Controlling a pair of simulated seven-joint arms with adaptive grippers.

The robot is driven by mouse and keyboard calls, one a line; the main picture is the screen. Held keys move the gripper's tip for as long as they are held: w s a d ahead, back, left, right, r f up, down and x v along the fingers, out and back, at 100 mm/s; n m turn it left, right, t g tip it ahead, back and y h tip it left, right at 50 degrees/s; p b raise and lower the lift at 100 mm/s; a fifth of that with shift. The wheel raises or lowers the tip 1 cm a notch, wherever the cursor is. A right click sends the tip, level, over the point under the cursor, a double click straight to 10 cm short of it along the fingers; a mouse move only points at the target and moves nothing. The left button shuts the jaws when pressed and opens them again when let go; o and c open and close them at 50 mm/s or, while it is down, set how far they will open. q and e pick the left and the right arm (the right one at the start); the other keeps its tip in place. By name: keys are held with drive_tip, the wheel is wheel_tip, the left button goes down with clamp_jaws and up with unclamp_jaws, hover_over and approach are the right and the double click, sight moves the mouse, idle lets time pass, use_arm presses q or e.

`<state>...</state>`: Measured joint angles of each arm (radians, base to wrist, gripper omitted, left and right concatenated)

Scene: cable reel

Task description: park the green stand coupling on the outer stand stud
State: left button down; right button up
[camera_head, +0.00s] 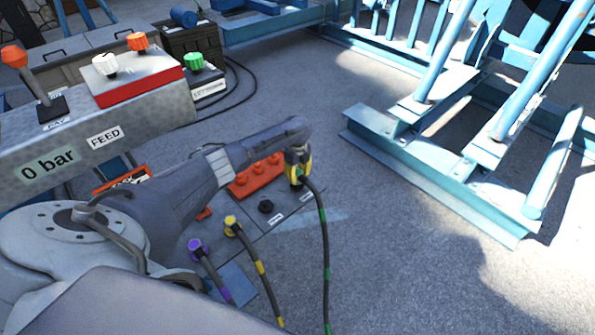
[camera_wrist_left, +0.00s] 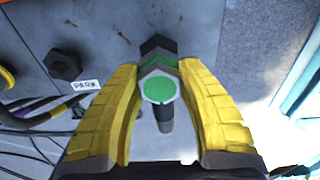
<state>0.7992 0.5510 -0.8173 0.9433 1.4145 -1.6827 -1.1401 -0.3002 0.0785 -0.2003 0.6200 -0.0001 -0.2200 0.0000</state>
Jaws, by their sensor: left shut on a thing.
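My left gripper (camera_head: 297,172) has yellow fingers shut on the green stand coupling. In the left wrist view the coupling's green round face (camera_wrist_left: 158,89) sits between the two fingers (camera_wrist_left: 160,110). A dark hex piece (camera_wrist_left: 157,45) shows just beyond the coupling; I cannot tell whether it is a stud or whether the coupling touches it. A bare black stud (camera_head: 266,206) stands on the panel to the lower left of the gripper, and shows in the wrist view (camera_wrist_left: 62,65) beside a PARK label. The hose with green bands (camera_head: 323,240) hangs from the coupling. My right gripper is out of view.
A purple coupling (camera_head: 195,245) and a yellow coupling (camera_head: 231,222) with hoses stand left of the bare stud. A red block (camera_head: 257,176) lies behind the panel. A control console (camera_head: 90,135) is at left, blue steel frames (camera_head: 430,165) at right. Floor between is clear.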

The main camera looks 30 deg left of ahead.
use_arm(q)
drive_tip(key=shift+f, duration=0.45)
drive_tip(key=shift+a+f, duration=0.1)
drive_tip(key=shift+f, duration=0.4)
idle(0.7)
drive_tip(key=c, duration=0.8)
unclamp_jaws()
wheel_tip(320, 180, up, 12)
